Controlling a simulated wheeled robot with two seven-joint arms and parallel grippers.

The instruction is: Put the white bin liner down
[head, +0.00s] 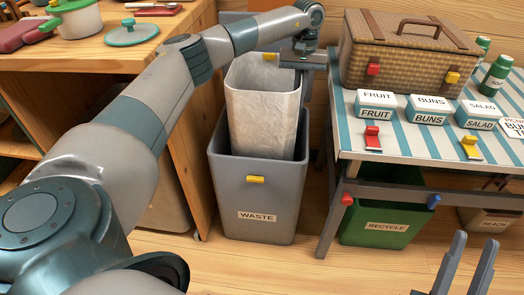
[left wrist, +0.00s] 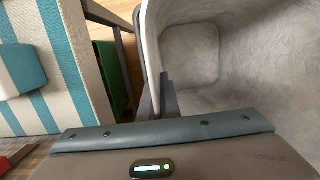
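The white bin liner (head: 262,105) is an open, box-shaped liner with crinkled walls. Its lower part is inside the grey bin (head: 258,200) labelled WASTE, and its upper part stands well above the bin's rim. My left gripper (head: 300,60) is at the liner's upper right edge. In the left wrist view my left gripper (left wrist: 158,95) has its fingers on either side of the wall of the liner (left wrist: 200,60), shut on it. The liner's bottom is hidden by the bin in the head view. My right gripper (head: 474,240) is open and empty at the lower right.
A striped table (head: 430,149) with a wicker basket (head: 405,50), labelled blocks and green bottles stands right of the bin. A green RECYCLE bin (head: 375,222) is under it. A wooden counter (head: 90,52) with a pot (head: 76,20) is at left. Wooden floor (head: 225,260) lies in front.

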